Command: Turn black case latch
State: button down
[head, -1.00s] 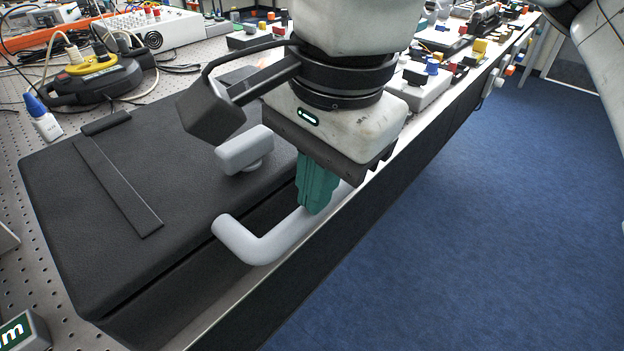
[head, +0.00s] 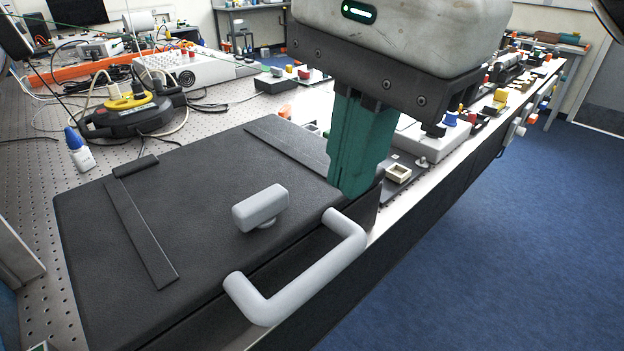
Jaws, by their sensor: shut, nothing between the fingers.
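The black case (head: 200,190) lies closed on the perforated table. Its latch, a light grey knob with an oblong head (head: 260,207), stands on the lid near the front edge. A light grey U-shaped handle (head: 305,285) sticks out from the case's front side. My gripper (head: 350,190) points down with its green fingers shut and empty. In the picture it is to the right of the latch, by the lid's right front corner, and apart from the latch. I cannot tell whether the fingertips touch the lid.
A black and yellow cable reel (head: 130,108) and a small white bottle with a blue cap (head: 78,150) stand behind the case. Boxes with coloured knobs (head: 440,130) line the table beyond my gripper. Blue floor (head: 500,260) is open at the right.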

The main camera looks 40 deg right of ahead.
aim_at(260, 209)
jog(key=k, duration=1)
